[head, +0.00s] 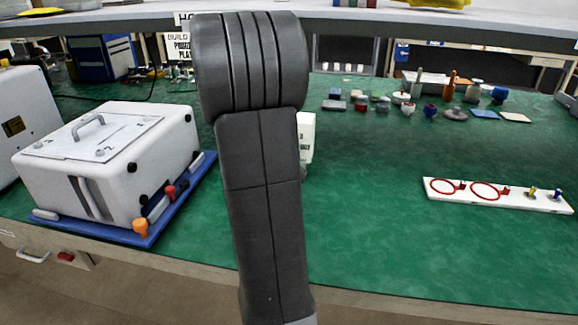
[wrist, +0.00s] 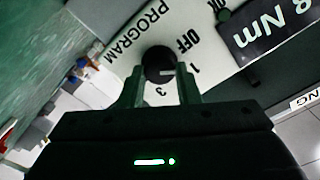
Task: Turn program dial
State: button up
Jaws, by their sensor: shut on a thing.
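The black program dial (wrist: 157,60) sits on a white panel (wrist: 128,62) marked PROGRAM, OFF, 1 and 3 in the wrist view. A short white line on the dial's face points to the right, about toward the 1. My gripper (wrist: 159,84) is shut on the dial, one finger on each side of it. In the head view my arm hides the gripper and the dial. Only a white strip of a device (head: 306,135) shows beside my arm; I cannot tell whether it bears the dial.
A white case (head: 120,150) on a blue base stands at the left of the green bench (head: 390,235). Several small blocks and pots (head: 355,100) stand at the back right. A white board (head: 500,196) with red rings lies at the right. The front middle is clear.

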jog(key=shift+f+m+b, duration=0.1)
jog(key=shift+m+b, duration=0.6)
jog(key=shift+b, duration=0.1)
jog(key=o, duration=1)
jog(key=shift+c, duration=0.2)
jog(key=s+a, duration=0.1)
jog(key=s, duration=0.6)
jog(key=shift+s+a, duration=0.2)
jog(key=shift+s, duration=0.05)
jog(key=shift+w, duration=0.15)
